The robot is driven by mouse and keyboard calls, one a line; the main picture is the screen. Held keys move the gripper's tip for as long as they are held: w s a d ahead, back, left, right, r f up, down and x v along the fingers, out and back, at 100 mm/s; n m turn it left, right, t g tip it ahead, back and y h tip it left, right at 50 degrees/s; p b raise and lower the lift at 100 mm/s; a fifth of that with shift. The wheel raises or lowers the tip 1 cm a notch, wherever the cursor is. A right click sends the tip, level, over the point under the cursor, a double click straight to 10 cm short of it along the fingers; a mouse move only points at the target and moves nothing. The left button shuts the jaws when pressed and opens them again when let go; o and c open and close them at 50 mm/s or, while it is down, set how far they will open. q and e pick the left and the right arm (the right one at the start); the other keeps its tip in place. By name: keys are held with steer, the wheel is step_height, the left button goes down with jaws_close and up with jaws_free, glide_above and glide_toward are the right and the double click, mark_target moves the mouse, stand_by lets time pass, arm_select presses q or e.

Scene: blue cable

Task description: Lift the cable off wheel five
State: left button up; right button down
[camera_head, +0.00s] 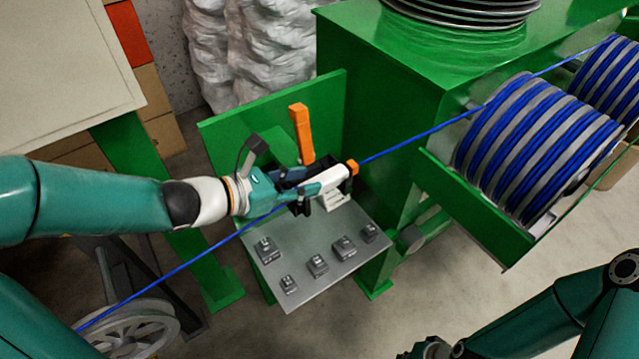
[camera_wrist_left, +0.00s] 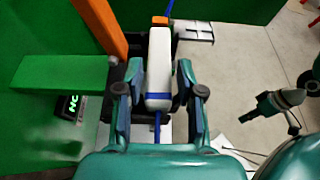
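The blue cable (camera_head: 419,135) runs from a drum at the right, past a white device with an orange tip (camera_head: 352,167), down left to a grey spoked wheel (camera_head: 130,330). No wheel number is readable. My left gripper (camera_head: 300,190) is at the white device. In the left wrist view its two fingers (camera_wrist_left: 160,90) stand apart on either side of the white device (camera_wrist_left: 159,65), with gaps visible. The cable (camera_wrist_left: 157,130) shows below the device between the fingers. My right gripper (camera_head: 430,348) is at the bottom edge, partly cut off; its fingers are unclear.
A grey plate (camera_head: 325,265) with several small dark blocks lies below the left gripper. An orange lever (camera_head: 301,132) stands upright behind it. Green cabinet (camera_head: 390,80) and cable drums (camera_head: 535,145) fill the right. Floor is open at lower right.

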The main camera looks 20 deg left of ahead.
mark_target(321, 179)
arm_select(q)
steer(key=shift+w+d+f, duration=0.3)
steer(key=shift+w+f, duration=0.05)
steer(key=shift+f, duration=0.05)
steer(key=x, duration=0.4)
steer(key=shift+w+a+f, duration=0.1)
steer(key=shift+f, duration=0.1)
jaws_close()
steer(key=shift+r, duration=0.1)
